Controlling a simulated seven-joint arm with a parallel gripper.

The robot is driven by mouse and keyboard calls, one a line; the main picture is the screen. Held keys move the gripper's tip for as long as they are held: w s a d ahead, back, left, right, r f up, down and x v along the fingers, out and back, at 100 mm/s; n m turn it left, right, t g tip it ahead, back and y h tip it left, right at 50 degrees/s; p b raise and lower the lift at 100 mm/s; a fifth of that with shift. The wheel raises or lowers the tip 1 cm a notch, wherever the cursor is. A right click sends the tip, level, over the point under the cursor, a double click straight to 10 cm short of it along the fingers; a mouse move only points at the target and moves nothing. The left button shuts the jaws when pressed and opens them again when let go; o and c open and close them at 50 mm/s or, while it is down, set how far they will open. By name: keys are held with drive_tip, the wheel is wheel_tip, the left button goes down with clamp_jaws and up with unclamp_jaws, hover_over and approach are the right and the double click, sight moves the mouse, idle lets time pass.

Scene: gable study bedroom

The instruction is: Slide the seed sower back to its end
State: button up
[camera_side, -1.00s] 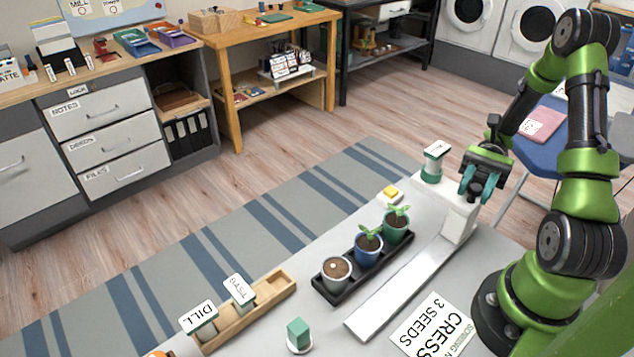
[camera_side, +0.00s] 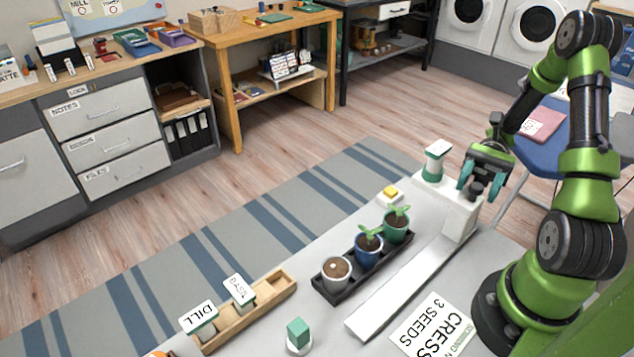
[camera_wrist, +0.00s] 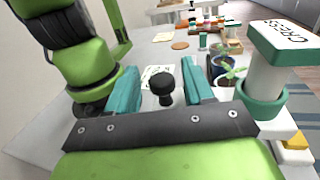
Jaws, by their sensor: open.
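The seed sower (camera_side: 461,212) is a white carriage at the far end of its pale rail (camera_side: 400,290). A green-and-white cartridge (camera_side: 434,163) stands on it, labelled CRESS in the wrist view (camera_wrist: 280,70). A black knob (camera_side: 475,189) sticks up from the sower. My gripper (camera_side: 484,181) is open over the knob. In the wrist view the knob (camera_wrist: 162,88) shows between the teal fingers, with gaps on both sides. A black tray (camera_side: 345,291) beside the rail holds a grey pot (camera_side: 334,278), a blue pot (camera_side: 368,254) and a green pot (camera_side: 396,229).
A wooden rack (camera_side: 255,313) holds DILL (camera_side: 199,316) and BASIL (camera_side: 237,290) cartridges. A teal block on a white base (camera_side: 299,332) and a yellow button (camera_side: 390,191) stand nearby. A CRESS 3 SEEDS card (camera_side: 438,325) lies beside the rail.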

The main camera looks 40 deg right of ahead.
drive_tip(key=v, duration=0.7)
drive_tip(key=shift+d, duration=0.2)
drive_tip(key=a+r+n+g+h, duration=0.1)
drive_tip(key=h, duration=0.1)
drive_tip(key=a+r+n+g+h, duration=0.1)
drive_tip(key=a+n+h, duration=0.1)
drive_tip(key=a+r+n+g+h, duration=0.1)
drive_tip(key=a+r+h, duration=0.1)
drive_tip(key=shift+s+a, duration=0.15)
drive_tip(key=shift+a, duration=0.05)
drive_tip(key=a+n+h, duration=0.1)
drive_tip(key=h, duration=0.1)
drive_tip(key=a+r+n+t+h, duration=0.1)
drive_tip(key=a+h, duration=0.1)
drive_tip(key=a+n+t+h, duration=0.1)
drive_tip(key=a+n+h, duration=0.1)
drive_tip(key=h, duration=0.1)
drive_tip(key=shift+w+a+r, duration=0.15)
drive_tip(key=shift+w+r, duration=0.1)
drive_tip(key=shift+r, duration=0.15)
drive_tip(key=w+a+r+n+t+h, duration=0.2)
drive_tip(key=a+r+t, duration=0.4)
drive_tip(key=a+t, duration=0.3)
drive_tip(key=w+n+t, duration=0.1)
drive_tip(key=t, duration=0.2)
drive_tip(key=shift+a+r+h, duration=0.3)
drive_tip(key=shift+r, duration=0.1)
drive_tip(key=shift+w, duration=0.1)
